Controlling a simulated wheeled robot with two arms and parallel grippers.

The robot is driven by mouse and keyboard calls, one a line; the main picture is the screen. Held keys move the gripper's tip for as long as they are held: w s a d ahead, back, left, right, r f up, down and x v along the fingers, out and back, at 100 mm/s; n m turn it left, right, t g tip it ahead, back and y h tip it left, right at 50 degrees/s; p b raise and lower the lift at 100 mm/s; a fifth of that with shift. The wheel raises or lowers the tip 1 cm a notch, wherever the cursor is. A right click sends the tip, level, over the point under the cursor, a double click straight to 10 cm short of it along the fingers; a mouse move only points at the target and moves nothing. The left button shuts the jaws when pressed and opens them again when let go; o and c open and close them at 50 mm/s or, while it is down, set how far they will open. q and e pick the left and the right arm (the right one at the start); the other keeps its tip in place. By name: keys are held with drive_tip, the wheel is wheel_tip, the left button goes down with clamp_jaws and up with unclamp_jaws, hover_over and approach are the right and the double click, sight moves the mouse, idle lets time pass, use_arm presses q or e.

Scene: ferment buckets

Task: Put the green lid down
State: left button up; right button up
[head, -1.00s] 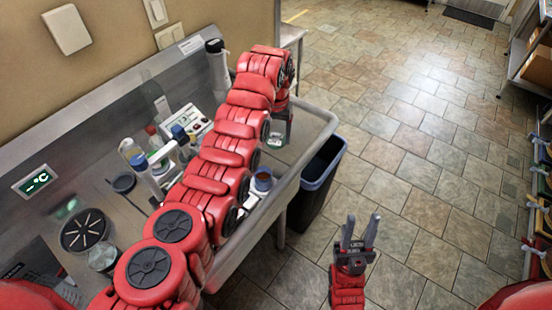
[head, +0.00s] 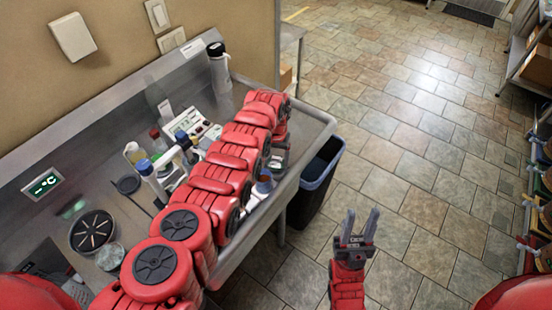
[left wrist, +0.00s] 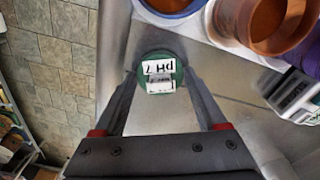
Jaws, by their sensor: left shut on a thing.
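The green lid (left wrist: 160,76) shows in the left wrist view as a round green piece with white labels, one reading "pH 7". My left gripper (left wrist: 161,82) is shut on it, one finger on each side. The lid is over the bare steel near the edge of the steel counter (left wrist: 165,118); I cannot tell whether it touches. In the head view my left arm hides most of the lid and fingertips. My right gripper (head: 359,226) is open and empty over the floor.
In the left wrist view, a terracotta-coloured pot (left wrist: 275,25) and a blue-rimmed container stand close by, with a meter (left wrist: 292,92) at the right. In the head view, a dark bin (head: 315,182) stands off the counter's right end. Bottles crowd the counter behind my left arm.

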use_arm(q)
drive_tip(key=shift+f, duration=0.15)
drive_tip(key=shift+f, duration=0.15)
drive_tip(key=o, duration=1)
drive_tip(key=shift+o, duration=0.2)
